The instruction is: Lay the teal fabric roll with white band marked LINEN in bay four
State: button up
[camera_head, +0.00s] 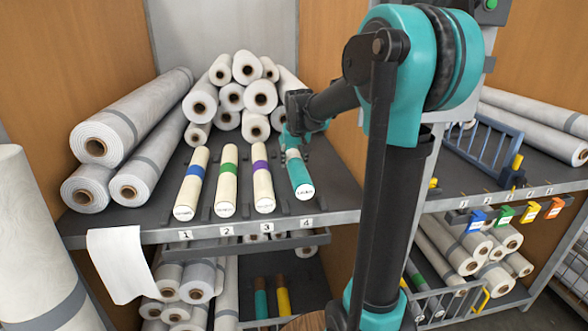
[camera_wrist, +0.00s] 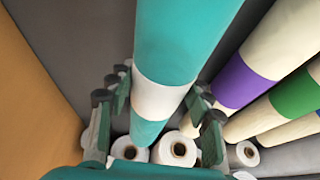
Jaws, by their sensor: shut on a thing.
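The teal fabric roll (camera_head: 297,173) with a white band lies lengthwise behind the number 4 label (camera_head: 307,222) on the upper shelf. Its near end cap carries small lettering, too small to read surely. My gripper (camera_head: 292,132) is at the roll's far part. In the wrist view my gripper (camera_wrist: 158,100) has a finger on each side of the roll (camera_wrist: 180,40), close to the white band. It is shut on the roll. I cannot tell whether the roll's underside touches the shelf. Its near end sits a little farther back than the neighbouring rolls' ends.
Cream rolls with blue (camera_head: 191,183), green (camera_head: 227,182) and purple (camera_head: 262,181) bands lie behind labels 1, 2 and 3. White rolls (camera_head: 232,97) are stacked behind. Big grey-banded rolls (camera_head: 135,120) lie left. A blue rack (camera_head: 485,145) stands on the right shelf.

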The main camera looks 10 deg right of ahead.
jog(key=shift+f, duration=1.65)
jog(key=o, duration=1.5)
jog(key=shift+f, duration=0.1)
jog(key=v, duration=1.2)
jog(key=shift+s, duration=0.15)
